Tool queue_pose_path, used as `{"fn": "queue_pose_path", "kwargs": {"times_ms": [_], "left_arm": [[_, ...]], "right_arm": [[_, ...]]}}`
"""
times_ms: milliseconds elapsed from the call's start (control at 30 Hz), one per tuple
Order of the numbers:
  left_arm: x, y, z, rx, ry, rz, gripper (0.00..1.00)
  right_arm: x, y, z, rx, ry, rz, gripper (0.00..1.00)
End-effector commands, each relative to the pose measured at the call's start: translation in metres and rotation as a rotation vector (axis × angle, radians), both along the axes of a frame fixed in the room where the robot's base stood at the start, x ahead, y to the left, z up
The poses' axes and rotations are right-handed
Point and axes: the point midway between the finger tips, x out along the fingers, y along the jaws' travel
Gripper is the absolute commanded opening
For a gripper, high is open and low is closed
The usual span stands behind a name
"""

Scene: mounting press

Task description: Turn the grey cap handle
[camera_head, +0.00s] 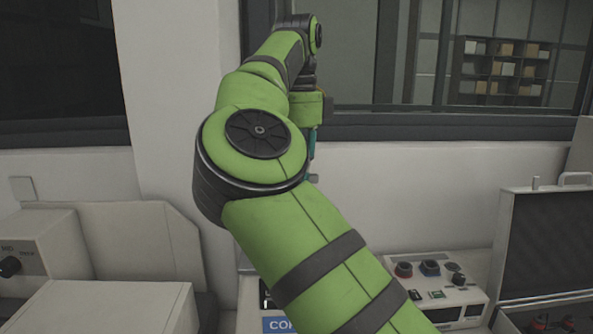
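My green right arm comes in from the lower right and rises across the middle of the head view. It bends down at the top, and its wrist end shows beside the forearm. Only a narrow part of what seems to be my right gripper (312,142) shows below the wrist, teal in colour. My own arm hides the rest, so its fingers cannot be made out. A small grey piece (314,179) shows just below it; I cannot tell whether it is part of the cap handle. The grey cap handle is not clearly visible. My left gripper is not in view.
A control box (437,285) with knobs and buttons stands at lower right, beside an open case (507,235) with a dark lining. A beige machine (42,250) with a black knob stands at left. A blue label (277,325) shows at bottom centre. Windows are behind.

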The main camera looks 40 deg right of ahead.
Motion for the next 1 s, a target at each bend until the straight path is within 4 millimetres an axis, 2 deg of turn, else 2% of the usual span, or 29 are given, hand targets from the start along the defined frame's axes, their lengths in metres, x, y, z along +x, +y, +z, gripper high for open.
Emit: {"fn": "queue_pose_path", "kwargs": {"times_ms": [667,700,733,1000], "left_arm": [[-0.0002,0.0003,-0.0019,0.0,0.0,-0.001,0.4],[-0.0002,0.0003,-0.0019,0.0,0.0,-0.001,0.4],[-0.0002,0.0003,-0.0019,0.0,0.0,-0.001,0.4],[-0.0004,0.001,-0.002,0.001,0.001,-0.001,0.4]], "right_arm": [[0.0001,0.0001,0.0003,0.001,-0.001,0.057,0.0],[0.0,0.0,0.0002,0.001,-0.001,0.057,0.36],[0.0,0.0,0.0002,0.001,-0.001,0.057,0.44],[-0.0001,-0.0001,0.0001,0.0,0.0,0.056,0.44]]}}
